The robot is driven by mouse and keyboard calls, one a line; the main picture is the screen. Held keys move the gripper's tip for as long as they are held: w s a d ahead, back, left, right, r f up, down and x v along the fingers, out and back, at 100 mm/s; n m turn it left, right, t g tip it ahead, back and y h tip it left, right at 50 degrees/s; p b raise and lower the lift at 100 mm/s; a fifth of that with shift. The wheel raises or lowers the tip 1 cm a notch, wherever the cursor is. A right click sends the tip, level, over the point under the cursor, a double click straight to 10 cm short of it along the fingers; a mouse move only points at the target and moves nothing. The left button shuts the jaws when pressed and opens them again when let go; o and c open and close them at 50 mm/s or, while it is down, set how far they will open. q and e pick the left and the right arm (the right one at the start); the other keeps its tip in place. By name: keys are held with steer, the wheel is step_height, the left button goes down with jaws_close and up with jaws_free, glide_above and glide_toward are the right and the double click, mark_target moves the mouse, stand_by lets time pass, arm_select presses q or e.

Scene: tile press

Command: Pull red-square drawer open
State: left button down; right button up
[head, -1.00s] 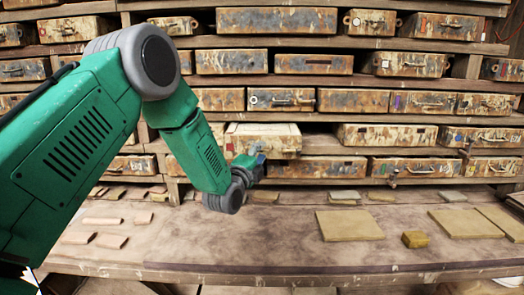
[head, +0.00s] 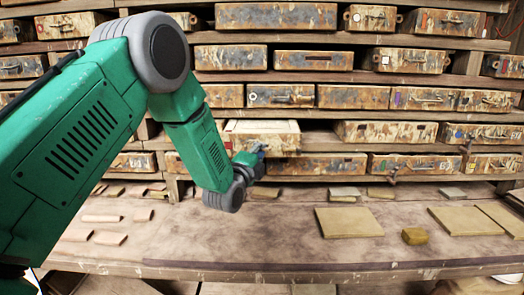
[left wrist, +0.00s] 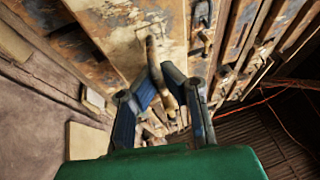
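A worn, paint-flaked drawer (head: 275,143) in the lower middle of the rack stands out from its row, with its pale top edge showing. A small reddish mark seems to show at the left of its front, but its shape is too small to tell. My left gripper (head: 250,158) is at this drawer's front and hides part of it. In the left wrist view, the blue fingers of my left gripper (left wrist: 160,84) close from both sides around the drawer's bar handle (left wrist: 152,52). My right gripper is in no view.
Other closed-looking drawers fill the rack, including one with a reddish mark (head: 445,24) at the upper right. The wooden worktop (head: 250,240) below holds flat tiles (head: 348,222), a small block (head: 415,236) and several thin pieces at the left. Its middle is clear.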

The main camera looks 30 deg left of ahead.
arm_select(q)
steer(key=shift+s+d+f, duration=0.15)
steer(key=shift+s+f, duration=0.1)
steer(key=shift+f, duration=0.05)
steer(key=c, duration=1.7)
jaws_free()
steer(key=shift+r, duration=0.1)
steer(key=v, duration=1.1)
steer(key=shift+s, duration=0.4)
